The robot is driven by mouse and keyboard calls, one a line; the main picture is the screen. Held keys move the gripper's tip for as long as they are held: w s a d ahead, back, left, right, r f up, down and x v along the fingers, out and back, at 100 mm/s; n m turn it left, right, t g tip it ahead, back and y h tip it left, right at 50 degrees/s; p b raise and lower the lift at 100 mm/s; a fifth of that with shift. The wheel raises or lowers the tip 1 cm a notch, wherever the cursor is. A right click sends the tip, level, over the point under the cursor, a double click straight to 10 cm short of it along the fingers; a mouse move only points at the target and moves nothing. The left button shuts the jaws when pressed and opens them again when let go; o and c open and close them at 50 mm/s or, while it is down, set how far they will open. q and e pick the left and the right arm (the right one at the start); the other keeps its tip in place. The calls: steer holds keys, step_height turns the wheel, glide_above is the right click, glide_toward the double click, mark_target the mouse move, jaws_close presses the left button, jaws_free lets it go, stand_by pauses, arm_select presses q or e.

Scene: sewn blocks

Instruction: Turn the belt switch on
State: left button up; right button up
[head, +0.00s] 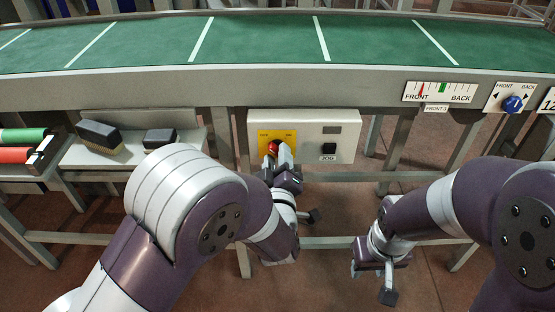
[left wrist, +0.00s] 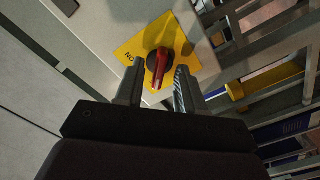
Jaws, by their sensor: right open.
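The belt switch, a red rotary handle (head: 272,148) on a yellow plate (head: 264,135), is at the left of a pale control box (head: 313,124) under the conveyor. In the left wrist view the red handle (left wrist: 160,62) sits in front of my left gripper (left wrist: 158,76), with a finger on each side of it. The fingers are apart, and a gap shows beside the handle. My left gripper (head: 284,160) partly covers the switch in the head view. My right gripper (head: 373,279) hangs open and empty at the lower right, away from the box.
A black JOG button (head: 329,149) is on the same box. The green conveyor belt (head: 270,40) runs above. A FRONT/BACK scale (head: 439,92) and a blue knob (head: 512,104) are at the right. A shelf (head: 105,153) with dark-topped blocks stands at the left.

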arm_select(q)
steer(key=shift+w, duration=0.25)
jaws_close()
steer(key=m+p, duration=0.2)
steer(key=m, duration=0.2)
steer(key=shift+r, duration=0.15)
steer(key=m+p, duration=0.3)
steer(key=m, duration=0.2)
steer(key=m+p, duration=0.3)
steer(key=m, duration=0.1)
steer(key=shift+m, duration=0.4)
steer(key=shift+m+p, duration=1.2)
steer(key=shift+m, duration=0.8)
steer(key=shift+f, duration=0.2)
